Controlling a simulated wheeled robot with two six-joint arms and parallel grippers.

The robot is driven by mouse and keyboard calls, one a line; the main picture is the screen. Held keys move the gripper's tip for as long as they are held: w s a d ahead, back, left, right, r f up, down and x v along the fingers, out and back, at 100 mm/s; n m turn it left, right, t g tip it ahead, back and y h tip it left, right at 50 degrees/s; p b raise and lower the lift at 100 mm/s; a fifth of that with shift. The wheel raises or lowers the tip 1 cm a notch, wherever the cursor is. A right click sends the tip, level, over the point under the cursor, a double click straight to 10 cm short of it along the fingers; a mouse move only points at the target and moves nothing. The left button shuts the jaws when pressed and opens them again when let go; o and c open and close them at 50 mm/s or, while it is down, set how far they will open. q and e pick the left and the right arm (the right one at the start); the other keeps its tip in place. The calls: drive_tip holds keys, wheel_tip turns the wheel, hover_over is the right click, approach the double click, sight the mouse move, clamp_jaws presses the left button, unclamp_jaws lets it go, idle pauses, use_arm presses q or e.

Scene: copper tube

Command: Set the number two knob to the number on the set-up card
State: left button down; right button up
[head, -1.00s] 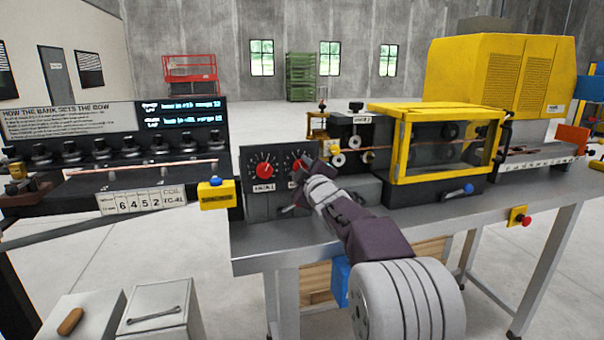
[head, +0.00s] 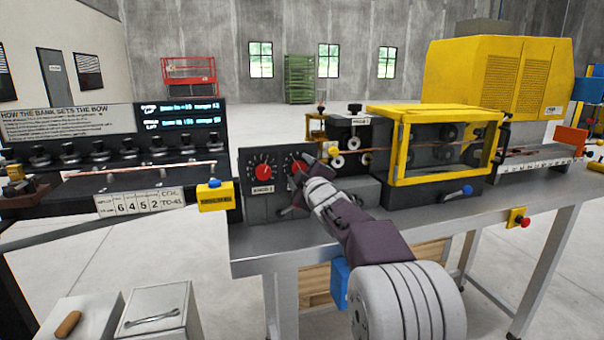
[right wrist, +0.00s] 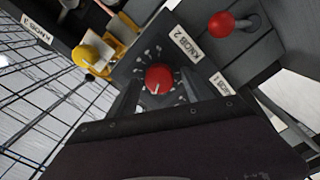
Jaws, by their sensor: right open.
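The number two knob is red (head: 298,167) and sits on a dark upright panel, to the right of another red knob (head: 263,170). In the right wrist view the red knob (right wrist: 158,82), with a white pointer line, sits in a ring of marks near the label KNOB 2. My right gripper (head: 304,164) is open at this knob, with a finger on either side of it in the wrist view; I cannot tell whether they touch it. A white card (head: 140,203) at left reads 6 4 5 2; its small print is unreadable. My left gripper is not in view.
A yellow box with a blue button (head: 214,195) stands left of the panel. A yellow-framed guard (head: 440,150) stands to the right on the grey bench (head: 262,247). A red ball-ended lever (right wrist: 222,24) is near the knob in the wrist view.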

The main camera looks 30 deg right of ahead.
drive_tip(key=v, duration=0.9)
